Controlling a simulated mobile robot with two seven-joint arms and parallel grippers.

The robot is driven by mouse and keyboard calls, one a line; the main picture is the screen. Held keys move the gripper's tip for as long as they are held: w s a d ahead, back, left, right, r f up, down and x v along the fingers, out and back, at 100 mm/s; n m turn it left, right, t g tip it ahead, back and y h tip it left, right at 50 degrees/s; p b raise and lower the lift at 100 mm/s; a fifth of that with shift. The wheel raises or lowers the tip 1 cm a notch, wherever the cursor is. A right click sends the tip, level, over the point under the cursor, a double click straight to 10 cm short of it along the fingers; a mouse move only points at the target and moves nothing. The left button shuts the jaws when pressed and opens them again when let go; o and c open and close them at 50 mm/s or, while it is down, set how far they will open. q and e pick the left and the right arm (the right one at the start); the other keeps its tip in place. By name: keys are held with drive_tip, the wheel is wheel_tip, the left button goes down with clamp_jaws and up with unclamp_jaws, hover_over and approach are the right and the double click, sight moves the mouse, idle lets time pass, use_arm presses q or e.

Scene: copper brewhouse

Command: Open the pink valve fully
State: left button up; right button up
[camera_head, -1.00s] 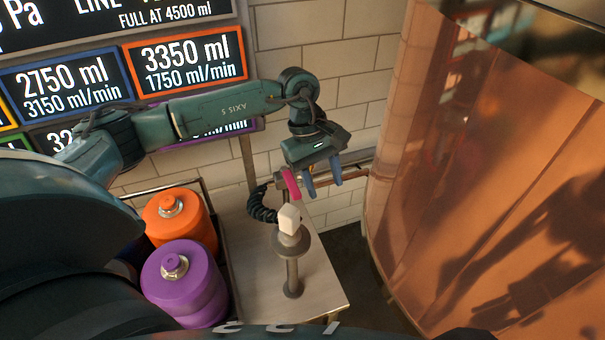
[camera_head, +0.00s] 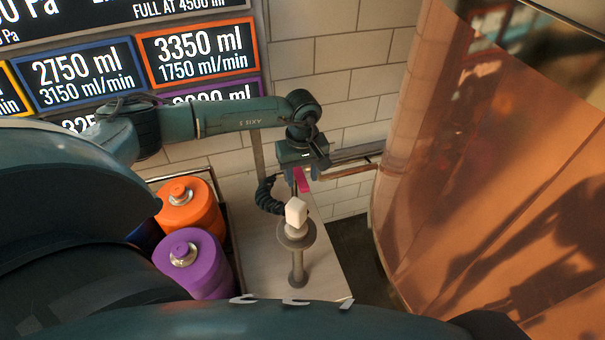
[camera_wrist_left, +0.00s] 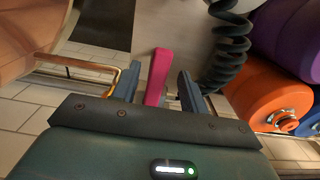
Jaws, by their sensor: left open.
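The pink valve handle (camera_head: 302,180) is a short flat lever by the pipe at the wall, directly under my left gripper (camera_head: 302,173) in the head view. In the left wrist view the pink handle (camera_wrist_left: 157,77) stands between the two blue-grey fingers of my left gripper (camera_wrist_left: 156,86). The fingers are open, with a visible gap on the left side and a narrower one on the right. No grip on the handle shows. The valve body is mostly hidden by the gripper. My right gripper is not in view.
Orange (camera_head: 190,208) and purple (camera_head: 193,266) canisters stand left. A large copper vessel (camera_head: 490,180) fills the right.

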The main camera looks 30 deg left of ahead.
use_arm(q)
drive_tip(key=shift+f, duration=0.55)
clamp_jaws()
